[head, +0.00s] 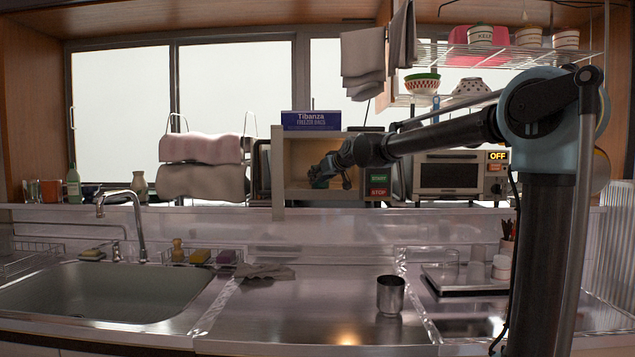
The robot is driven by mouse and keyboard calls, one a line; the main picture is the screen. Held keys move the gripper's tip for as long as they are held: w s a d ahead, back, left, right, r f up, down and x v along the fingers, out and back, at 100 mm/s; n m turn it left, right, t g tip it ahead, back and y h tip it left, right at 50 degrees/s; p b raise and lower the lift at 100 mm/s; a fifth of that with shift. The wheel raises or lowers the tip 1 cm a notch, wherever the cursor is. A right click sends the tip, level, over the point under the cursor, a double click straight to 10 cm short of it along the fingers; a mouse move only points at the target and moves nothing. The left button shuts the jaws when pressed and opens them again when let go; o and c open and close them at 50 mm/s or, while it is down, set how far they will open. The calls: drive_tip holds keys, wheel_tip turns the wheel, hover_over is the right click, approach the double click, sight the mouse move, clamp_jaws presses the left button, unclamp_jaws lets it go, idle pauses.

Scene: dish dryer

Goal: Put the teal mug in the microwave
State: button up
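The microwave (297,150) stands on the back ledge with its front open, showing a pale lit cavity. Its green START and red STOP buttons (378,186) are at its right. My arm comes from the right, and my gripper (326,174) is at the cavity's opening, small and dark in the picture. I cannot tell whether its fingers are open or shut. A small patch of teal and orange shows by the fingers, too small to name. I cannot make out the teal mug with certainty.
A toaster oven (447,176) stands right of the microwave. A metal cup (390,295) is on the front counter. A sink with a faucet (138,222) is at left. A grey cloth (266,271) lies mid-counter. A wire shelf with bowls (470,88) hangs upper right.

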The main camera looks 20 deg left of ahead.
drive_tip(key=v, duration=1)
drive_tip(key=shift+d, duration=0.2)
drive_tip(key=shift+s, duration=0.2)
